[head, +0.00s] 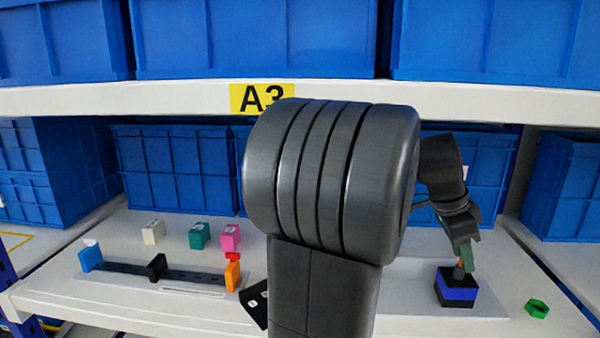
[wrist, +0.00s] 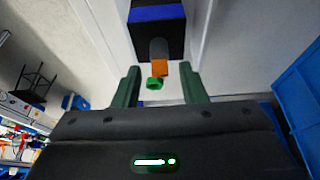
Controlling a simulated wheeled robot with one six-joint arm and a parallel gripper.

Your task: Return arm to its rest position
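The rotary switch (head: 457,293) is a black box with a blue band on the lower shelf at the right. It also shows at the top of the wrist view (wrist: 157,14). Its grey knob (wrist: 158,48) has an orange end (wrist: 159,68). My gripper (head: 464,258) is just above the switch, pointing down. In the wrist view my gripper (wrist: 161,69) has its two green fingers wide apart, with visible gaps on both sides of the orange end. It holds nothing. In the head view the fingers partly hide the knob.
A green hex nut (head: 537,308) lies right of the switch. At left, a dark rail (head: 130,269) carries blue, black and orange blocks. White (head: 153,232), teal (head: 199,235) and pink (head: 230,237) blocks stand behind it. Blue crates (head: 178,165) line the back, and an upper shelf edge (head: 170,97) runs above.

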